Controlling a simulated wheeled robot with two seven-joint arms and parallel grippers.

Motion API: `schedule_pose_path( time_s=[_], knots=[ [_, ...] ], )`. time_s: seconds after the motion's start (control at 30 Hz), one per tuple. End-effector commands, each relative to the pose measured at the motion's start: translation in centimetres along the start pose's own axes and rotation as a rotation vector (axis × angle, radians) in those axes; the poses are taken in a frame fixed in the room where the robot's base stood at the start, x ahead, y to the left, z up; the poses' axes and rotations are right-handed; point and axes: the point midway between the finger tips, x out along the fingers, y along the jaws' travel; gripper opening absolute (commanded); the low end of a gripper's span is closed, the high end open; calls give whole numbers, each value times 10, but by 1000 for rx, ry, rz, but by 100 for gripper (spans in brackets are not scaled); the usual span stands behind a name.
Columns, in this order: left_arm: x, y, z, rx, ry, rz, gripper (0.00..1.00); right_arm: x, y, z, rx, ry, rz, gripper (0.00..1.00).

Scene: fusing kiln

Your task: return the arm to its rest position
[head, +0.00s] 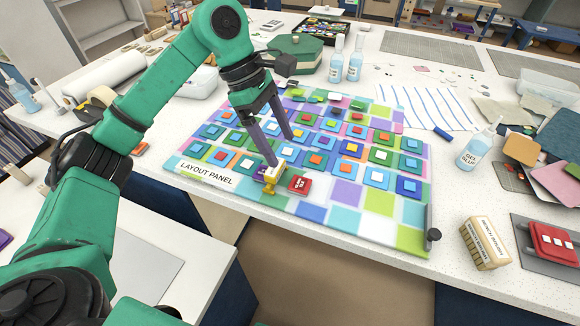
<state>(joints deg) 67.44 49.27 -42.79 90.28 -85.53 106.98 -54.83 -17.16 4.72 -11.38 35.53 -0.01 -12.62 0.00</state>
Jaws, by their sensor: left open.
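My left arm comes in from the left, and its gripper (281,151) is open over the near left part of the layout panel (345,220). The two dark fingers point down, one near a small yellow and white piece (270,180) at the panel's front edge. Whether that finger touches the piece I cannot tell. A red tile (299,185) lies just right of this piece. Nothing is held between the fingers. The panel carries rows of coloured square tiles with smaller squares on top. My right gripper is not in view.
A green lidded box (293,52) and clear bottles (355,62) stand behind the panel. A glue bottle (478,147), a labelled block (485,243) and a red piece on a grey plate (553,244) are at the right. A white paper roll (92,80) lies at the left.

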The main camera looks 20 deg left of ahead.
Motion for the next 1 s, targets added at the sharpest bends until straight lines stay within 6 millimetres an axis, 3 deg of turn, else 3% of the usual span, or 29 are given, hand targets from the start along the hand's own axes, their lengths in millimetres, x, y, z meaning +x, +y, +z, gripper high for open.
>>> schedule_pose_path(
  time_s=[0.17, 0.6, 0.67, 1.0],
  knots=[
    [-21, 0, 0, 0, 0, 0, 84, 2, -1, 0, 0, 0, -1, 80],
    [-23, 0, 1, 0, 0, -1, 84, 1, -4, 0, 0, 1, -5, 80],
    [-30, 0, 4, 0, 0, -1, 84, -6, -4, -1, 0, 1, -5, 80],
    [-96, 0, 31, 0, 0, -1, 84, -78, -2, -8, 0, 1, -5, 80]
  ],
)
